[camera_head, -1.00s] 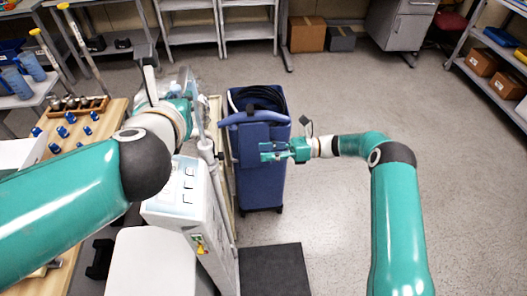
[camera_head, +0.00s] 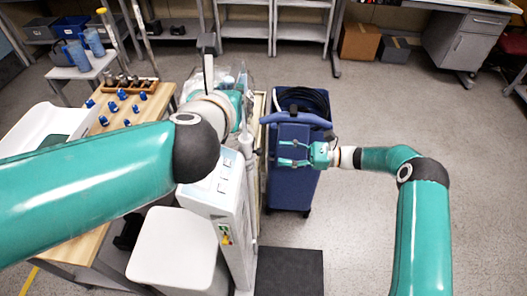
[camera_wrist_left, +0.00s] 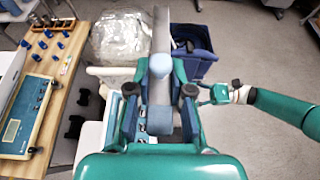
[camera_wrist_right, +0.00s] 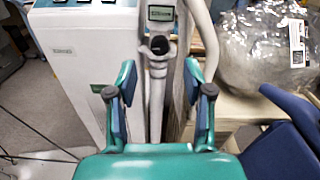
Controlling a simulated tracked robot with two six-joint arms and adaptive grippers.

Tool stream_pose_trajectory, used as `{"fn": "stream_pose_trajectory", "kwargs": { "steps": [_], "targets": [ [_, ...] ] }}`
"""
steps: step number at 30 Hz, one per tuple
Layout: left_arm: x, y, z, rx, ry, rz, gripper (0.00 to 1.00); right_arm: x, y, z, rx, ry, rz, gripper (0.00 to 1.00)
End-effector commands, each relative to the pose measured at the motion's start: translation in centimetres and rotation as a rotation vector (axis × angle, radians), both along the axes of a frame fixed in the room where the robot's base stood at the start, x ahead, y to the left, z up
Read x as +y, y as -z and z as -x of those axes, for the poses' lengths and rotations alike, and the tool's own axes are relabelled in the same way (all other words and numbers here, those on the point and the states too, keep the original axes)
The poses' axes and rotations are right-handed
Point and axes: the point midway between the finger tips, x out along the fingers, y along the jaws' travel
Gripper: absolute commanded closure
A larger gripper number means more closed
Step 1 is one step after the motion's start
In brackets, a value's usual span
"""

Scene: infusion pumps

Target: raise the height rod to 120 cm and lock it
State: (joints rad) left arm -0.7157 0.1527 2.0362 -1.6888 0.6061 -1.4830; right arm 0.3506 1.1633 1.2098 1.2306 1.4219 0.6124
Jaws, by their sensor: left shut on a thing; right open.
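The height rod is a pale pole (camera_wrist_right: 157,100) with a small green display and a black knob (camera_wrist_right: 159,45) in the right wrist view. Its upper part (camera_head: 247,143) shows beside the white machine in the head view. My left gripper (camera_wrist_left: 160,112) is shut on a grey-blue part of the rod's upper end; its fingers hide much of the grip. In the head view my left gripper (camera_head: 236,105) is partly behind its own wrist. My right gripper (camera_head: 292,152) is open, its fingers (camera_wrist_right: 160,95) on either side of the pole and below the knob in the picture, apparently empty.
A white machine (camera_head: 222,195) stands left of the pole. A blue cart (camera_head: 288,190) with black hose is behind the right gripper. A wooden bench (camera_head: 82,245) with blue-capped items is at left. Clear plastic wrap (camera_wrist_left: 118,38) lies close to the left gripper. Floor at right is free.

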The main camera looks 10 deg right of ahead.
Motion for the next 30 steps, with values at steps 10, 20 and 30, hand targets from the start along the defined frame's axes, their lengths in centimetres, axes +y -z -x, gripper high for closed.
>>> {"fn": "stream_pose_trajectory", "kwargs": {
  "steps": [10, 20, 30],
  "targets": [
    [0.0, -0.1, 0.0, -0.003, -0.001, 0.001, 1.00, 5.7, 0.0, -1.1, 0.002, 0.000, 0.000, 0.49],
    [0.0, -0.1, 0.0, -0.003, -0.001, 0.001, 1.00, 6.8, 0.0, -1.4, 0.002, 0.001, 0.000, 0.49],
    [0.0, -0.1, 0.0, -0.003, -0.001, 0.001, 1.00, 6.8, 0.0, -1.4, 0.002, 0.001, 0.001, 0.85]
  ]
}}
